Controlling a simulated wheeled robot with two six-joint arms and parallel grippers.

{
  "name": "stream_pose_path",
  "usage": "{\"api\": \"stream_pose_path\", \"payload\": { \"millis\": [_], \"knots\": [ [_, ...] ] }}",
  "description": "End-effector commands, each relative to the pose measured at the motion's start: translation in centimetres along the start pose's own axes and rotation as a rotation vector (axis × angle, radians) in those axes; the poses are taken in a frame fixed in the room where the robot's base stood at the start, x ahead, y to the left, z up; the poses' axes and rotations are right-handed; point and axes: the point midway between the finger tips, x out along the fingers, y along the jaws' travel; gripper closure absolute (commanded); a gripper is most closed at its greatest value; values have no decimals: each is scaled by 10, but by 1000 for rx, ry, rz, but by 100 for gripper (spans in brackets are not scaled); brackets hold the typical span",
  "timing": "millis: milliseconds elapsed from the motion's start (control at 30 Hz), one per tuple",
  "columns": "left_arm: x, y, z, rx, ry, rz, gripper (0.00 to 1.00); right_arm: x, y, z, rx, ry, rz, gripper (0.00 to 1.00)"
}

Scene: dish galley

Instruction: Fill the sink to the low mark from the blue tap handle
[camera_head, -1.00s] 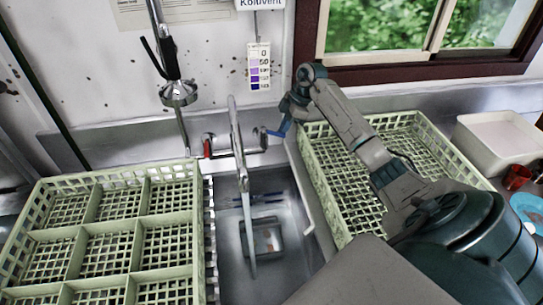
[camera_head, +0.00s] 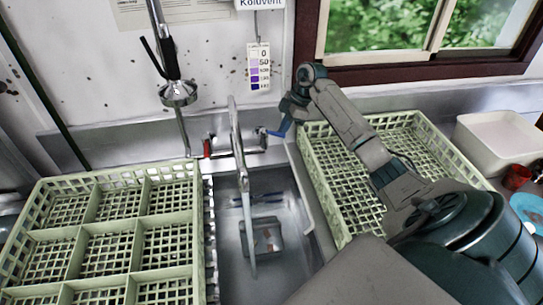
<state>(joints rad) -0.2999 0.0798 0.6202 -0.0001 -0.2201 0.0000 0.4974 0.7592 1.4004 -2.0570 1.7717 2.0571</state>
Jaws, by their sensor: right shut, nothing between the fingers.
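The sink (camera_head: 292,232) is a steel basin in the middle, between two pale green racks. A tap with a long spout (camera_head: 241,165) stands at its back and reaches over the basin. The tap has a red handle (camera_head: 207,147) on the left and a blue handle (camera_head: 277,132) on the right. My right gripper (camera_head: 286,124) is shut and empty at the blue handle; whether it touches the handle I cannot tell. A grey rectangular thing (camera_head: 262,238) shows in the basin. I cannot make out a low mark or a clear water level. My left gripper is not in view.
A divided green rack (camera_head: 82,235) stands left of the sink, and an open green rack (camera_head: 335,205) lies under my right arm. A spray head (camera_head: 178,93) hangs behind the tap. A white tub (camera_head: 497,140), red cup (camera_head: 517,177) and blue plate (camera_head: 528,207) stand at right.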

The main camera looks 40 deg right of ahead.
Motion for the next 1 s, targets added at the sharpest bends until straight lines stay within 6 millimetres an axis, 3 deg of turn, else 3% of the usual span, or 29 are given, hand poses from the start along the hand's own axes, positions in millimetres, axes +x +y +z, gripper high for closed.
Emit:
{"api": "stream_pose_path", "payload": {
  "millis": [567,1000],
  "knots": [
    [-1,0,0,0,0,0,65,0,-1,-1,0,0,0,100],
    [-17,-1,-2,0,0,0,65,8,-18,-23,-1,1,-1,100]
  ]
}}
